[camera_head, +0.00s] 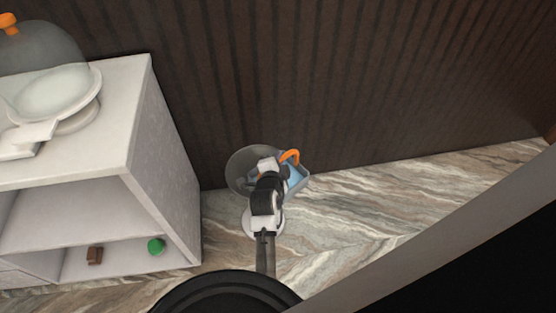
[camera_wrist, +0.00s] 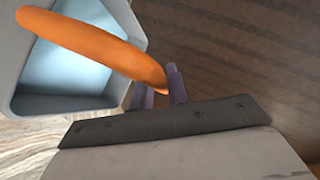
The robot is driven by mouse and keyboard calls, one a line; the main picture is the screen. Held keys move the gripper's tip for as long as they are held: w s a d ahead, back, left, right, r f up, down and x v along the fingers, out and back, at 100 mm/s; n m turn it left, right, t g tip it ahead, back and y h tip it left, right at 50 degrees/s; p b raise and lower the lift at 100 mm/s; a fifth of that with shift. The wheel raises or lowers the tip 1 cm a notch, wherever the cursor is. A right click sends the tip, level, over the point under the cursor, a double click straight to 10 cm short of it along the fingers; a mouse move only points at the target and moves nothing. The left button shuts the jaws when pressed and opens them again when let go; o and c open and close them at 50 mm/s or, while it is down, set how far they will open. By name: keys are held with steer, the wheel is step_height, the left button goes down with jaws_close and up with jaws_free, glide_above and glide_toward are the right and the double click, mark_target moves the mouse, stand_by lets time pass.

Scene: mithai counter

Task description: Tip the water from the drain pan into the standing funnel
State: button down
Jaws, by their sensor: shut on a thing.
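The drain pan is a grey-blue open box with an orange loop handle; in the head view its rim (camera_head: 304,184) shows just right of my wrist. In the wrist view the pan (camera_wrist: 60,104) fills the upper left, with pale blue water (camera_wrist: 75,70) in it. My gripper (camera_wrist: 160,90) is shut on the near end of the orange handle (camera_wrist: 90,42). The pan looks about level. A grey translucent round funnel (camera_head: 243,162) shows left of and behind my wrist in the head view, partly hidden by it. The funnel is not seen in the wrist view.
A dark ribbed wall (camera_head: 370,80) stands close behind the pan. The marbled surface (camera_head: 400,205) is clear at right.

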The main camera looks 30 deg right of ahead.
steer(key=shift+w+a+r+n+g+p, duration=0.1)
steer(key=shift+w+r+n+g+p, duration=0.3)
steer(key=shift+p, duration=0.65)
steer(key=w+a+f+n+g+h+b, duration=0.2)
steer(key=w+n+g, duration=0.5)
steer(key=w+g, duration=0.5)
steer(key=shift+w+a+g+h, duration=0.3)
steer(key=shift+w+a+g, duration=0.1)
steer(key=shift+a, duration=0.2)
stand_by(0.4)
steer(key=shift+w+r+b, duration=0.1)
steer(key=shift+r+b, duration=0.05)
steer(key=shift+b, duration=0.35)
steer(key=shift+a, duration=0.1)
stand_by(2.1)
